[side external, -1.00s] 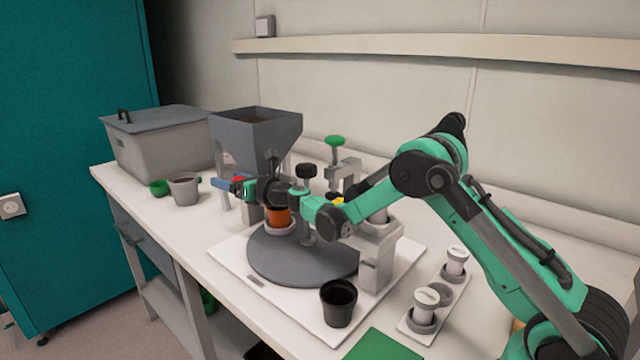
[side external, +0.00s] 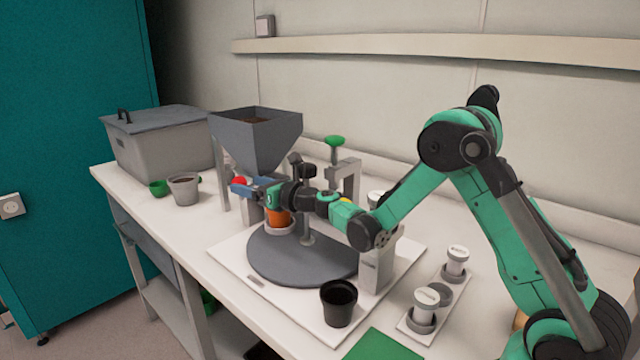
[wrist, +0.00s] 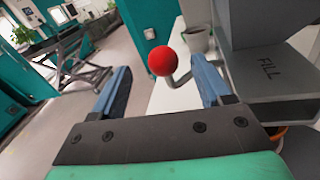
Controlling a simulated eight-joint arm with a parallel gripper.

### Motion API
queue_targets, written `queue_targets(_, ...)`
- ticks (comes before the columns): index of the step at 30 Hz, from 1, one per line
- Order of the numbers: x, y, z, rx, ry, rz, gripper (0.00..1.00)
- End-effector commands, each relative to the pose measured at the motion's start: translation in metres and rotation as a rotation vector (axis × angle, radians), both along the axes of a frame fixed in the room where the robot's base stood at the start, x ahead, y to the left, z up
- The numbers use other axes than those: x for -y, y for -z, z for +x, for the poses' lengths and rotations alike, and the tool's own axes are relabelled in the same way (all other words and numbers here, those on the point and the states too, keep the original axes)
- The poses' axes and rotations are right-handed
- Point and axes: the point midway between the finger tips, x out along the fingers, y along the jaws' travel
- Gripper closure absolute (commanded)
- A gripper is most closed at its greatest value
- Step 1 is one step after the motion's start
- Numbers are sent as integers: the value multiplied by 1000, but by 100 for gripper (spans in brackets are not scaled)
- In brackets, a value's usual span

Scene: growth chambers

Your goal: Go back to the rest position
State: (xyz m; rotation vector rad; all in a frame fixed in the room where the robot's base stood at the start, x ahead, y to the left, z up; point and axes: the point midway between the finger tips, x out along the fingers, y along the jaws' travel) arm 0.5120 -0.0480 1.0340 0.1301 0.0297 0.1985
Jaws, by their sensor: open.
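My gripper (side external: 248,188) is open and empty beside the grey hopper (side external: 256,135), with its blue fingers spread. In the wrist view, a red ball knob (wrist: 163,61) on a bent grey lever shows between and just beyond the fingertips. The same knob shows small in the side view (side external: 239,181). I cannot tell its exact distance from the fingers. An orange pot (side external: 278,217) stands on the dark round turntable (side external: 275,262) below the hopper, partly hidden by my arm. A grey block marked FILL (wrist: 266,72) is close to the right finger.
A black pot (side external: 339,303) stands at the turntable's front. A holder with white-capped jars (side external: 427,299) is at right. A green-topped press (side external: 335,141) stands behind my arm.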

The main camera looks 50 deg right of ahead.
Motion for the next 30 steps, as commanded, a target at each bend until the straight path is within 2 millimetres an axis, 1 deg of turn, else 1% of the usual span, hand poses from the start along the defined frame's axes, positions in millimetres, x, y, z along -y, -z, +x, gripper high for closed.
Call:
queue_targets(2,-6,-6,-7,-7,-12,-99,29)
queue_targets(5,-23,-20,-19,-5,-83,-351,29)
queue_targets(8,-44,-32,-40,8,-193,-700,29)
queue_targets(9,-52,-35,-51,16,-247,-851,29)
queue_targets(11,-62,-38,-69,32,-331,-1073,29)
queue_targets(12,-68,-39,-82,46,-391,-1219,29)
queue_targets(14,-74,-38,-102,70,-486,-1434,29)
queue_targets(15,-77,-36,-116,88,-554,-1575,29)
queue_targets(17,-79,-32,-138,119,-663,-1782,29)
queue_targets(18,-80,-29,-153,143,-741,-1916,29)
queue_targets(19,-79,-25,-164,161,-802,-2013,29)
queue_targets(21,-75,-17,-188,207,-946,-2225,29)
queue_targets(24,-67,-6,-218,270,-1148,-2470,29)
queue_targets(27,-58,3,-239,323,-1314,-2638,29)
queue_targets(30,-52,8,-251,357,-1426,-2732,29)
